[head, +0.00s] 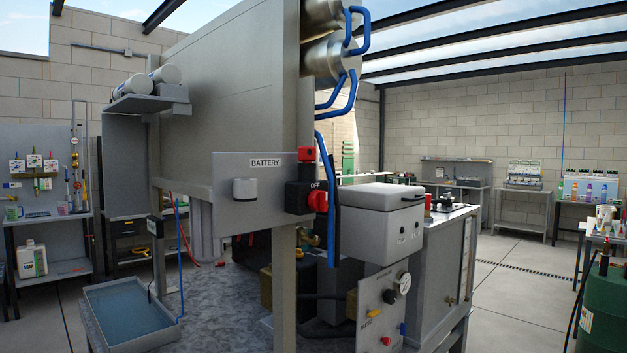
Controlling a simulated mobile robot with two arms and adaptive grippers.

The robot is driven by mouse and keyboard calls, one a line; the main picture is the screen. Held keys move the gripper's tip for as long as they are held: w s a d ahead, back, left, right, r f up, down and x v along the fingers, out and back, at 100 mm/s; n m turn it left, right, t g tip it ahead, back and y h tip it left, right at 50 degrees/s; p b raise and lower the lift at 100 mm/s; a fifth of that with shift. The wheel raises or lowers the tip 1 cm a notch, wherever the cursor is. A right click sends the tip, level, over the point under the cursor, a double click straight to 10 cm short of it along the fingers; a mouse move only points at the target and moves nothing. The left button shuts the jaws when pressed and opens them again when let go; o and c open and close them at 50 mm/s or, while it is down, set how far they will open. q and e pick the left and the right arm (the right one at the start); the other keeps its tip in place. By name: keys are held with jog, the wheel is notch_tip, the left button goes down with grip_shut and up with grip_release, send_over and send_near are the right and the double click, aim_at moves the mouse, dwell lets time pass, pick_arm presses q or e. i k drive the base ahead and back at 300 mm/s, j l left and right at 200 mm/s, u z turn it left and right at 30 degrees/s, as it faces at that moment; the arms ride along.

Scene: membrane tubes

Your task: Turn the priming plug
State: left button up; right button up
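I cannot make out the priming plug for sure in the head view. Brass-coloured fittings (314,240) show partly behind the grey frame, with dark machine parts around them. A panel (370,328) at the lower middle carries a round gauge (403,283), a small yellow knob (373,312), a red knob and a blue knob. The panel post and the battery board hide much of the machinery behind them. Neither of my grippers is in the picture.
A board marked BATTERY (228,190) carries a red switch (317,200) reading OFF. A grey box (382,209) stands to its right. A tray of water (126,308) is at lower left. Blue hoses (325,170) hang in the middle. Open floor (530,290) lies at right, beside a green tank (605,305).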

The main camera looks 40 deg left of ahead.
aim_at(314, 240)
jog(key=i+l+u, duration=0.15)
jog(key=l+u, duration=0.15)
jog(key=i+l+u, duration=0.15)
jog(key=l+u, duration=0.2)
jog(key=i+l+u, duration=0.1)
jog(key=l+u, duration=0.2)
jog(key=u, duration=0.9)
